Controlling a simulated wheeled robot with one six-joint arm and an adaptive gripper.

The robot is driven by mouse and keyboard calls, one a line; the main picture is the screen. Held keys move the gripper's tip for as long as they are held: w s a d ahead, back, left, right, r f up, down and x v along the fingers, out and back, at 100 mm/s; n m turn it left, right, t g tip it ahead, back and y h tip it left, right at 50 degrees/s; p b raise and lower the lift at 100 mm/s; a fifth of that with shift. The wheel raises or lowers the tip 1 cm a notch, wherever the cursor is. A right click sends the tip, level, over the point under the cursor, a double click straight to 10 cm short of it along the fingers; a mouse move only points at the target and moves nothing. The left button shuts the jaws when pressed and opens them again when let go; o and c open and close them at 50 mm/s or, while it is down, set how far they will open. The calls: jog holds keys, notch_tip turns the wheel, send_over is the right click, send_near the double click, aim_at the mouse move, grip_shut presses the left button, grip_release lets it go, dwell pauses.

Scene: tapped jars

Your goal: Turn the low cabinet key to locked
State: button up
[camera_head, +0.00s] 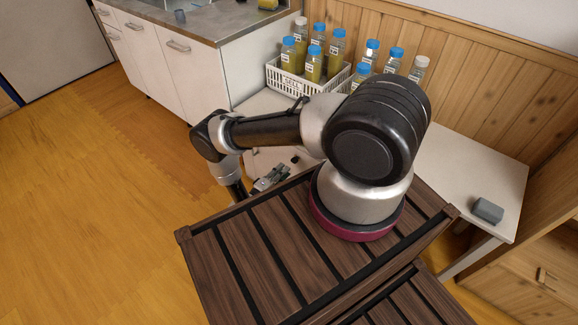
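My gripper (271,178) hangs low at the end of my arm, close to a white front below the white worktop. It is small and partly covered by my arm, so I cannot tell whether its fingers are open or shut. A small dark piece (295,159) shows on or near that white front, just right of and above the gripper. It may be the key, but it is too small to tell, and its turn position cannot be read. A gap seems to lie between it and the gripper.
A white basket (288,82) with several blue-capped jars stands on the white worktop (458,172), with more jars beside it. A grey block (487,210) lies at the right end. White cabinets (190,75) stand at the upper left. The wooden floor (90,230) at left is clear.

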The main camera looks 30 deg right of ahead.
aim_at(293, 162)
jog(key=shift+x, duration=2.75)
grip_shut()
jog(key=n, duration=1.7)
jog(key=shift+n, duration=0.3)
grip_release()
jog(key=shift+v, duration=2.95)
jog(key=shift+a, duration=0.15)
